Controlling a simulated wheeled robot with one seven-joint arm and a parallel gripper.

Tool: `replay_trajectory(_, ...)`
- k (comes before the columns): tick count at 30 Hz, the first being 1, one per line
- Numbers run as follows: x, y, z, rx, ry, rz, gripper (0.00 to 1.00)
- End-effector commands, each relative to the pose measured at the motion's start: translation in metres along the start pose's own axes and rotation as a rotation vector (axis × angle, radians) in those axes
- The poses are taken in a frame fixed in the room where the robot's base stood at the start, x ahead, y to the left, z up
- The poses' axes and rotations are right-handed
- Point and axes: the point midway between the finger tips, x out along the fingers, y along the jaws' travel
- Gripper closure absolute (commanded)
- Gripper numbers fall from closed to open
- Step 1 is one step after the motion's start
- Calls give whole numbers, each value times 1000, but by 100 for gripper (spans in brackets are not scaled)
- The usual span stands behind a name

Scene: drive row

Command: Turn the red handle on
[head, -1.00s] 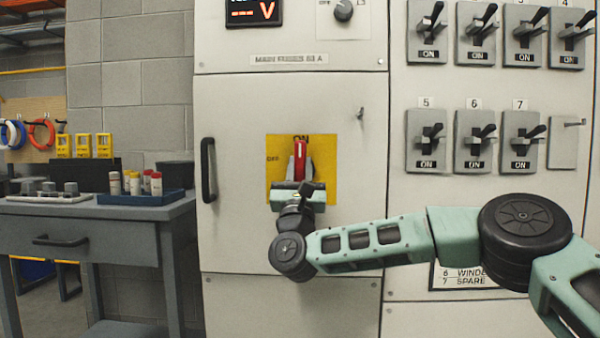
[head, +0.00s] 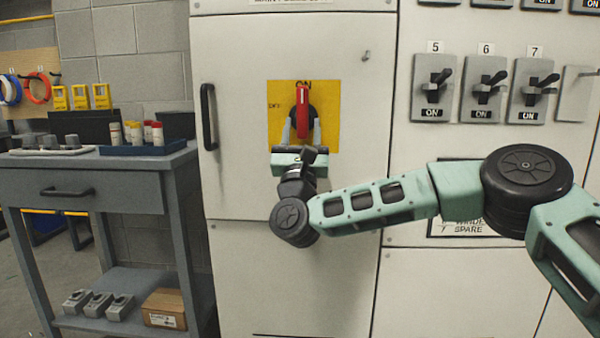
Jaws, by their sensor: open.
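The red handle (head: 303,110) stands upright on a yellow plate (head: 328,98) on the grey cabinet door, over a dark round base. Its top end points at the word ON at the plate's top edge. A word at the plate's left side, probably OFF, is small. My gripper (head: 302,127) is just below the handle in the head view, its jaws apart. One finger shows on each side of the handle's lower end. I cannot tell whether either finger touches it.
A black door pull (head: 208,117) is at the cabinet door's left. Several black breaker switches, among them switch 5 (head: 434,88), are at upper right, above my arm. A grey workbench (head: 85,188) with a blue tray (head: 150,148) stands at left.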

Motion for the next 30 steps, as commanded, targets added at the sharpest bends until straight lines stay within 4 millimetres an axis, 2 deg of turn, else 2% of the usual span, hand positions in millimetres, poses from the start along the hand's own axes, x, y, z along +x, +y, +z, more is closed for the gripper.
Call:
replay_trajectory(6,-54,0,-1,1,5,3,55)
replay_trajectory(15,-118,-1,-5,0,8,1,55)
replay_trajectory(21,-135,-1,-4,-1,5,-1,55)
replay_trajectory(30,-136,-1,-2,-2,2,-2,55)
